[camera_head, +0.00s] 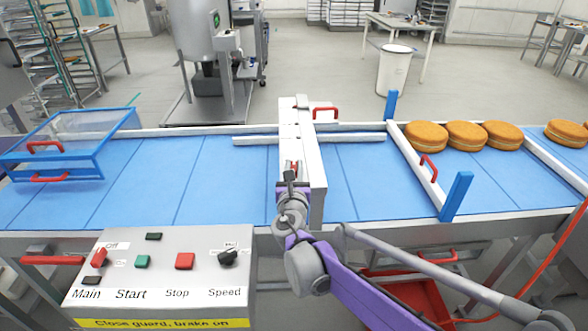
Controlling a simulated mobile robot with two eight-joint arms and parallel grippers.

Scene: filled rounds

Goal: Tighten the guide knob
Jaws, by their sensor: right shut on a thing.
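The guide knob (294,166) is a small red part on the near side of a white housing (316,160) that spans the blue conveyor belt. My right gripper (290,175) is at the knob and shut on it. The fingers and wrist hide most of the knob, so how far it is turned cannot be told. White guide rails (255,140) run along the belt on both sides of the housing. My left gripper is not in view.
Several round filled cakes (466,135) sit on the belt at right, behind a white gate (418,165) with a red handle. A control box (160,265) stands at front left. A clear blue-framed guard (70,140) is raised at left. The belt's left half is empty.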

